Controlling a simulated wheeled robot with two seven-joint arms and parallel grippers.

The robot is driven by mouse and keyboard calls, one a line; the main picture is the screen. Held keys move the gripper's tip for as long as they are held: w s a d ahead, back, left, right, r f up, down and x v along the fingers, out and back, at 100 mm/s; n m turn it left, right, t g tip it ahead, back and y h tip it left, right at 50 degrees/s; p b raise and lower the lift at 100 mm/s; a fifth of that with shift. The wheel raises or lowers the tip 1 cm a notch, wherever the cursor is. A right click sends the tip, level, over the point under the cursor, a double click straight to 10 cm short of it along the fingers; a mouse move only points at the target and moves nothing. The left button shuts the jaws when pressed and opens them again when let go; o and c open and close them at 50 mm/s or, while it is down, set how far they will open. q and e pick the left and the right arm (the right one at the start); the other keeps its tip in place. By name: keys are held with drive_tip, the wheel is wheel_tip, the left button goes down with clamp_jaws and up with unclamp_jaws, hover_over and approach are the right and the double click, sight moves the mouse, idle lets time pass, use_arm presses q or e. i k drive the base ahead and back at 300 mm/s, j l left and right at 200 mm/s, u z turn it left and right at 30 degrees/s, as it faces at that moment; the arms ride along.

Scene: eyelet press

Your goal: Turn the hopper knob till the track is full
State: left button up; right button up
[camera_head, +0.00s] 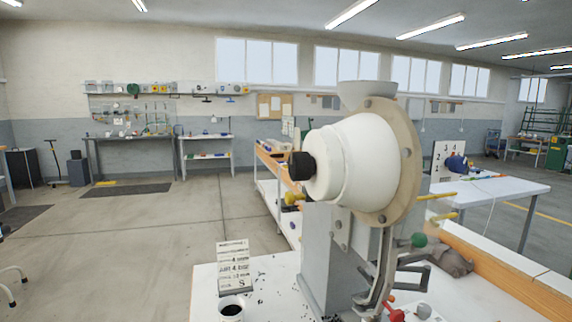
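The eyelet press (328,250) stands on a white bench in front of me, grey and upright. On it sits a white drum-shaped hopper (355,165) with a pale funnel (367,94) on top and a beige round plate (404,165) on its right side. A black knob (301,166) sticks out of the hopper's left end. A curved metal track (384,270) runs down from the plate. I cannot tell how many eyelets are in it. Neither of my grippers is in view, and nothing touches the knob.
A printed card (233,265) and a cup with dark contents (231,310) stand at the bench's left, with small dark bits scattered nearby. A grey cloth (452,261) lies right.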

sight(301, 166)
drive_tip(key=i+j+z, duration=0.25)
drive_tip(key=j+z, duration=0.15)
drive_tip(key=j, duration=0.15)
drive_tip(key=i+j+z, duration=0.2)
drive_tip(key=j+z, duration=0.15)
drive_tip(key=j, duration=0.2)
drive_tip(key=i+j+z, duration=0.1)
drive_tip(key=j+z, duration=0.3)
drive_tip(key=j, duration=0.25)
drive_tip(key=j+z, duration=0.35)
drive_tip(key=j, duration=0.3)
drive_tip(key=j+z, duration=0.4)
drive_tip(key=j, duration=0.25)
drive_tip(key=k+j+z, duration=0.2)
drive_tip(key=j+z, duration=0.15)
drive_tip(key=j, duration=0.3)
drive_tip(key=k+j+z, duration=0.2)
drive_tip(key=j+z, duration=0.2)
drive_tip(key=j, duration=0.2)
